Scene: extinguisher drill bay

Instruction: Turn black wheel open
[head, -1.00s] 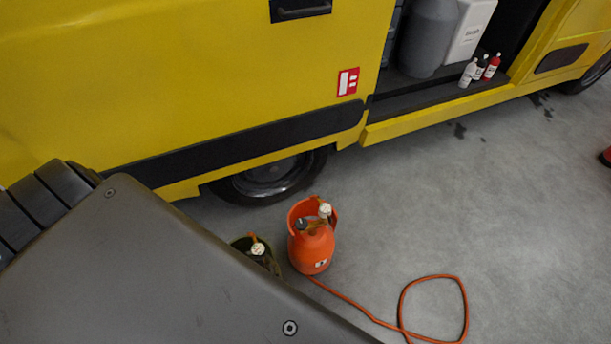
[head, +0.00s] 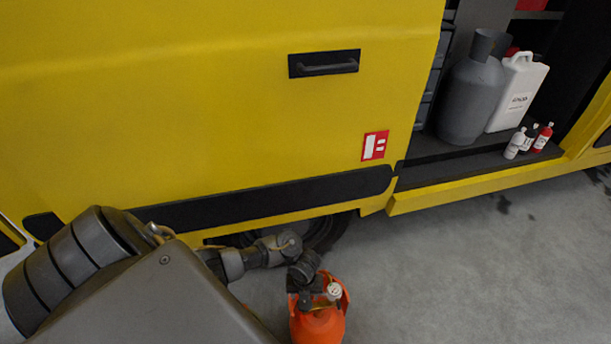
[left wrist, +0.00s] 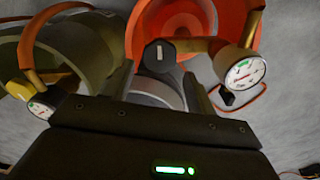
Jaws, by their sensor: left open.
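The orange cylinder (head: 318,325) stands on the floor at the bottom of the head view. In the left wrist view its open orange collar (left wrist: 225,30) is at the top. The black wheel (left wrist: 158,53) has a pale mark and sits on the brass valve (left wrist: 200,45), which carries a round gauge (left wrist: 245,73). My left gripper (left wrist: 160,82) is open, with its two fingers reaching toward the wheel; I cannot tell whether they touch it. In the head view my left gripper (head: 305,287) is above the cylinder's collar and hides the wheel. My right gripper is not in view.
A green cylinder (left wrist: 70,58) with its own gauge (left wrist: 40,108) stands close on the left in the wrist view. The yellow vehicle (head: 220,80) rises behind. Its open bay holds a grey cylinder (head: 470,100) and white canister (head: 518,90). The floor at right is clear.

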